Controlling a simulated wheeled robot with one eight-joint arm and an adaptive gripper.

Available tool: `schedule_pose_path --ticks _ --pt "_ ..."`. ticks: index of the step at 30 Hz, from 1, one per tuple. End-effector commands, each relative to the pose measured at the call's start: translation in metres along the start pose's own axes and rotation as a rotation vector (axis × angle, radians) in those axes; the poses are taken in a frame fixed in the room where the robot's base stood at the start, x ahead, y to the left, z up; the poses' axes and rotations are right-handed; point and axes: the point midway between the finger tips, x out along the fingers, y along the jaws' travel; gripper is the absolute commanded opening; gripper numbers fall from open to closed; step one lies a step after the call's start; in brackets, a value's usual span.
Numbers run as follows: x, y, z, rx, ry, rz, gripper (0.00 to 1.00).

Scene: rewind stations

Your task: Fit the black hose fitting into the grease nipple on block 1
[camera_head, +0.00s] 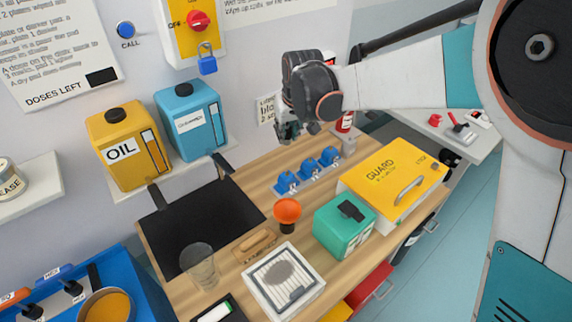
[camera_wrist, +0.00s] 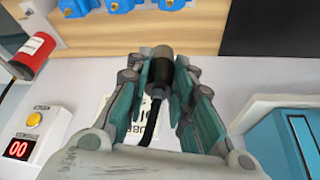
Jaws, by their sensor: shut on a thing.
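My gripper (camera_wrist: 161,82) is shut on the black hose fitting (camera_wrist: 159,66), a dark cylinder pointing away from the wrist. A black hose runs back from it between the fingers. In the head view my gripper (camera_head: 289,130) hangs above the back of the wooden bench, and the fitting is hard to make out there. Three blue blocks stand in a row on the bench: a near one (camera_head: 287,182), a middle one (camera_head: 308,168) and a far one (camera_head: 330,156). Fitting and blocks are apart. Block numbers and grease nipples are too small to read.
A red cylinder (camera_wrist: 35,53) stands beside the row. An orange funnel-like cup (camera_head: 287,210), a green box (camera_head: 343,228) and a yellow guard cover (camera_head: 392,180) stand nearer the front. Yellow (camera_head: 121,150) and blue (camera_head: 188,120) canisters stand on a shelf at the wall.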

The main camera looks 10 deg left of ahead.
Motion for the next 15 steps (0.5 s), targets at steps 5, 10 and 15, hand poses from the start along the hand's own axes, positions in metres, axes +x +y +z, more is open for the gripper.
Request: schedule_pose_path --ticks 5,10,15 --pt "0.044 -0.001 0.018 0.000 0.000 0.000 0.00" --pt "0.072 -0.001 0.030 0.000 0.000 0.000 0.00" --pt "0.082 -0.001 0.034 0.000 0.000 0.000 0.00"
